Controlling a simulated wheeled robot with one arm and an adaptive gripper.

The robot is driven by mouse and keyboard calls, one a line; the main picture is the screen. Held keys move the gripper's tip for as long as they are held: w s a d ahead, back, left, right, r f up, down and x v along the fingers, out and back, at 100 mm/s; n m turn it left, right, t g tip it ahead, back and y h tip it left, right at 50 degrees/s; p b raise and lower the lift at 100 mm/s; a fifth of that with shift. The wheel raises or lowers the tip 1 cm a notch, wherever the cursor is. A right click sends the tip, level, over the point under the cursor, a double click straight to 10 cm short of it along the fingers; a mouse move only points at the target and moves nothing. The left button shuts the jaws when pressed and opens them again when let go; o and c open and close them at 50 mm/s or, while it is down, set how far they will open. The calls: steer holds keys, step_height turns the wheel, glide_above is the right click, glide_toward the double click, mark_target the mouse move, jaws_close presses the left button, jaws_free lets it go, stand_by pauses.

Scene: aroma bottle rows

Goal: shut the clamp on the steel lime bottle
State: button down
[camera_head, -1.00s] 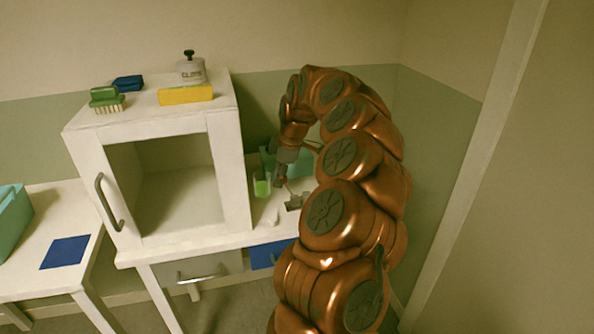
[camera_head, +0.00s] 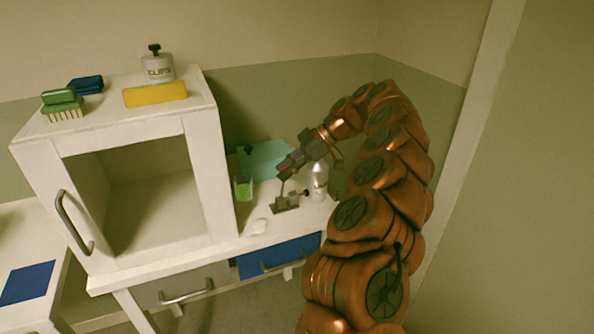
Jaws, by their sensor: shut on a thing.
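The steel lime bottle, a pale silvery bottle (camera_head: 319,182), stands upright on the white table, close to the right of the clamp. The clamp (camera_head: 286,204) is a small grey metal fixture on the table, with a thin upright lever and a dark knob pointing at the bottle. I cannot tell whether the knob touches the bottle. My gripper (camera_head: 282,176) reaches down from the right, above the clamp's base. It is shut at the top of the lever. The fingertips are small and dark, so the exact grip is hard to see.
A beaker of green liquid (camera_head: 243,187) stands left of the clamp, with a teal box (camera_head: 265,158) behind. The open white cabinet (camera_head: 221,190) bounds the left side.

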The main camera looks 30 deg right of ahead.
steer(key=shift+f, duration=0.1)
stand_by(0.3)
steer(key=c, duration=0.8)
jaws_free()
steer(key=shift+d, duration=0.1)
steer(key=shift+v, duration=3.6)
steer(key=shift+d, duration=0.1)
